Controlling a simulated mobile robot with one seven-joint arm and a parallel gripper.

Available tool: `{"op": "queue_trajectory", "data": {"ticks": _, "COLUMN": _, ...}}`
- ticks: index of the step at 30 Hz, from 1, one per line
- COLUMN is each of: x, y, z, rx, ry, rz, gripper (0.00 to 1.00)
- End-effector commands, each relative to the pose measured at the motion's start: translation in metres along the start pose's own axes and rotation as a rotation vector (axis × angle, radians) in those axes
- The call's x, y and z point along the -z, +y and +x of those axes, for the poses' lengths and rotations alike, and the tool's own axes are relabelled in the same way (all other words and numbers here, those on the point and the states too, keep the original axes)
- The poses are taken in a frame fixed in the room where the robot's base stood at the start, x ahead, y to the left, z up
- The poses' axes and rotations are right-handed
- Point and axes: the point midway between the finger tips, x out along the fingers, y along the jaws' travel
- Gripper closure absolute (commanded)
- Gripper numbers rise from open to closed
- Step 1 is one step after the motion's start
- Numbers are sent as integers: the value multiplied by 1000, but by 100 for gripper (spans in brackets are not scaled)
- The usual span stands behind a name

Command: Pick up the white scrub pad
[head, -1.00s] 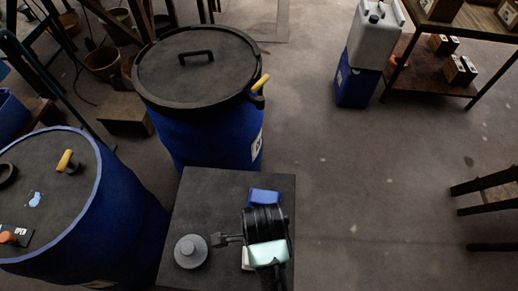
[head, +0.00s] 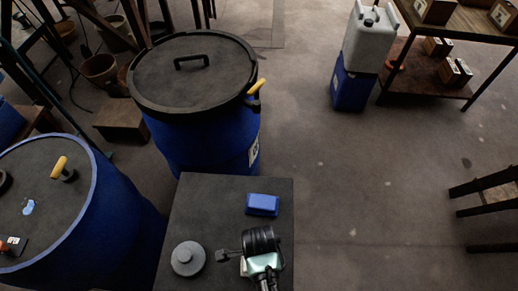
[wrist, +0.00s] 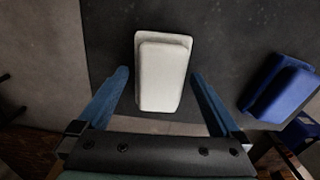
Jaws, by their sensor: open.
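The white scrub pad (wrist: 163,72) lies on the dark table top in the wrist view, its long side pointing away from my gripper. My gripper (wrist: 160,76) is open, with one blue finger to the left of the pad and one to the right. The near part of the pad shows between the fingers, with a gap on each side. I cannot tell the height of the fingertips above the table. In the head view my wrist (head: 261,245) hides most of the pad.
A blue pad (head: 262,204) lies on the table (head: 215,205) behind my wrist; it also shows at right in the wrist view (wrist: 278,88). A grey round weight-like object (head: 188,258) stands left. Blue vats (head: 215,145) stand beyond and left of the table.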

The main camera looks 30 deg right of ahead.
Motion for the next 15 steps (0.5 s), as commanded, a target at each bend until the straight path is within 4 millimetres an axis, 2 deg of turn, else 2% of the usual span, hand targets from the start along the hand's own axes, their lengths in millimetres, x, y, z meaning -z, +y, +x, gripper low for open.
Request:
{"op": "queue_trajectory", "data": {"ticks": 3, "x": 0, "y": 0, "z": 0, "rx": 0, "ry": 0, "rz": 0, "gripper": 0}}
{"op": "queue_trajectory", "data": {"ticks": 4, "x": 0, "y": 0, "z": 0, "rx": 0, "ry": 0, "rz": 0, "gripper": 4}}
{"op": "queue_trajectory", "data": {"ticks": 15, "x": 0, "y": 0, "z": 0, "rx": -1, "ry": 0, "rz": 0, "gripper": 70}}
